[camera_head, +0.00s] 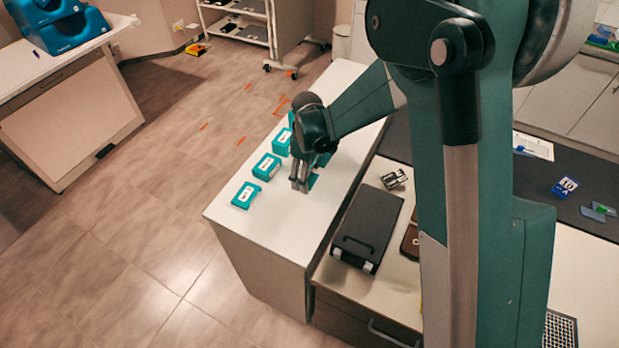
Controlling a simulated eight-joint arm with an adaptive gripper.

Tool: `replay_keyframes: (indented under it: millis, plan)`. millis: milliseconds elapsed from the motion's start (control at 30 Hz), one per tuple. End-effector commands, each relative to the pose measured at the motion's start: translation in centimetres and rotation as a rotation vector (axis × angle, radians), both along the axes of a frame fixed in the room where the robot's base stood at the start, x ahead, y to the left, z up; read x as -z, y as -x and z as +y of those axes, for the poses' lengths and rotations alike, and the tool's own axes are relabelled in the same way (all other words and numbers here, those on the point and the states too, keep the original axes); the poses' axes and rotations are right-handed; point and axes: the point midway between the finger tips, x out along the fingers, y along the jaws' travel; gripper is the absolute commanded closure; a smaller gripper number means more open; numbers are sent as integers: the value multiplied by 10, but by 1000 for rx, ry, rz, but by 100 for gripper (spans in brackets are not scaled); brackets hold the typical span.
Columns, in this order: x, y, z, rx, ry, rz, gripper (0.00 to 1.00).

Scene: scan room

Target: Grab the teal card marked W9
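Several teal cards with white labels lie in a row on the white counter (226,214). The nearest card (246,195) is close to the counter's left front corner, the second card (267,167) is behind it, and a third card (282,143) is farther back. The labels are too small to read, so I cannot tell which is W9. My gripper (300,187) points down over the counter, right of the second card and apart from it. Small teal patches show beside and behind its fingers, partly hidden. Whether the fingers are open or hold anything is unclear.
A black case (368,226) with a handle lies on the lower counter to the right. A small dark metallic object (394,179) sits behind it. A blue block marked 10 (565,187) stands at far right.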

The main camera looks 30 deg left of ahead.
Motion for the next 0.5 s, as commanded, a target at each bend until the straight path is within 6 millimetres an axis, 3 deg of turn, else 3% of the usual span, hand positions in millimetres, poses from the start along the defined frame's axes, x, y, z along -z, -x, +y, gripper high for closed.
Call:
replay_keyframes:
  millis: [367,500]
  plan:
    - [0,0,0,0,0,0,35]
    - [0,0,0,0,0,0,52]
